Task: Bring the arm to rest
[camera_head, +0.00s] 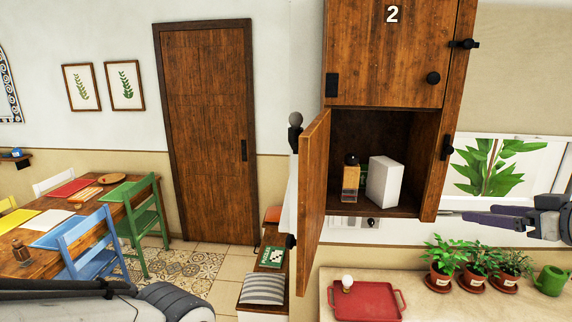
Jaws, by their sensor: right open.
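My right arm comes in from the right edge, in front of the wall beside the cabinet. Its gripper (468,215) is open and empty, pointing left, with its tips close to the lower right of the wooden cabinet (433,160) in the picture. I cannot tell whether it touches the cabinet. Part of my left arm shows at the lower left; its gripper is out of view.
The lower cabinet door (314,190) stands open to the left. Inside are a small bottle (350,180) and a white box (384,182). Below, a counter holds a red tray (368,302), potted plants (443,262) and a green watering can (551,280). A dining table (30,262) stands left.

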